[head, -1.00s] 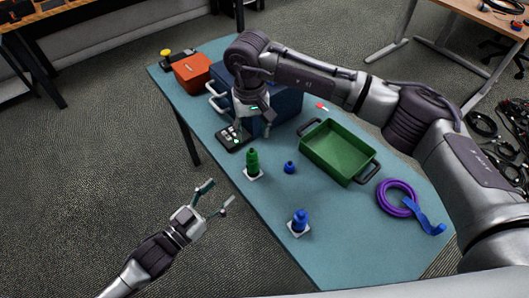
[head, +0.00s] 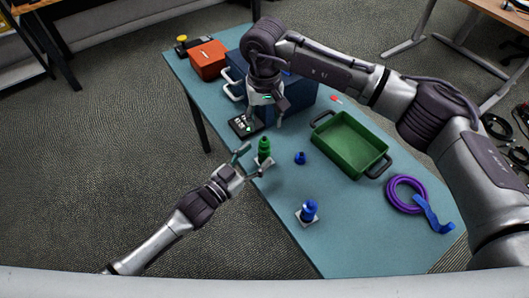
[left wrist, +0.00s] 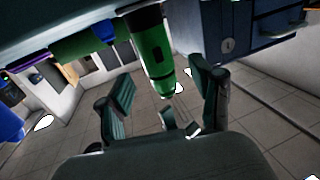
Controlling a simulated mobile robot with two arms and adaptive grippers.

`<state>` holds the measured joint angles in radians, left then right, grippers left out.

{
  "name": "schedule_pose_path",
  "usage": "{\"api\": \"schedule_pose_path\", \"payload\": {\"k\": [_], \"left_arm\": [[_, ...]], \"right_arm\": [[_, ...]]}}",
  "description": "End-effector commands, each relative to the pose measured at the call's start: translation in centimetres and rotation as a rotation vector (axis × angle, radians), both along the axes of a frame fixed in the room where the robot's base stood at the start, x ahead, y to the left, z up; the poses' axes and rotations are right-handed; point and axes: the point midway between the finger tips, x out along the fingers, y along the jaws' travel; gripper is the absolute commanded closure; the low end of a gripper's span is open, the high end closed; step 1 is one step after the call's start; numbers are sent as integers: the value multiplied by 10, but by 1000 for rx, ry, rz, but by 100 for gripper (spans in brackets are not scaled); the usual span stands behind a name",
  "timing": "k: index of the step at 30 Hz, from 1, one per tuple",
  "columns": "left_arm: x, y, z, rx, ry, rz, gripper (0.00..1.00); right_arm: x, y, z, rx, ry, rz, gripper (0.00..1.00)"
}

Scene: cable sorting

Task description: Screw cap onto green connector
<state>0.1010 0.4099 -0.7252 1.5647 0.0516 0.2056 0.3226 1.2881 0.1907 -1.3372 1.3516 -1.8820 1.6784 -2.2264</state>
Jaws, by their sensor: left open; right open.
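The green connector (head: 264,147) stands upright on a small white base near the table's left edge. Whether a separate cap sits on its top, I cannot tell. My left gripper (head: 254,161) is open, its fingers close beside the connector's lower part. In the left wrist view, the green connector (left wrist: 148,52) shows in front of the spread fingers; contact is not clear. A small blue cap-like piece (head: 300,158) lies on the table to its right. My right gripper (head: 265,119) is open and empty, beside the dark keypad device and the blue box.
A blue connector (head: 309,209) stands on a white base nearer me. A green tray (head: 350,145), purple cable coil (head: 391,193), blue toolbox (head: 298,100), orange box (head: 208,59) and black keypad device (head: 243,125) are on the blue table (head: 350,245). The table middle is mostly clear.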

Motion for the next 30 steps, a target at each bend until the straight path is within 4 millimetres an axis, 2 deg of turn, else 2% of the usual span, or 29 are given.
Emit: {"api": "schedule_pose_path", "payload": {"k": [3,7,19,20,30], "left_arm": [[14,-13,1,0,-1,-1,35],[23,-20,0,1,-1,0,35],[27,-24,0,1,0,-1,35],[27,-24,0,1,0,-1,38],[26,-24,0,1,0,-1,95]], "right_arm": [[0,0,0,0,0,0,48],[0,0,0,0,0,0,48],[0,0,0,0,0,0,48],[0,0,0,0,0,0,48],[0,0,0,0,0,0,48]]}}
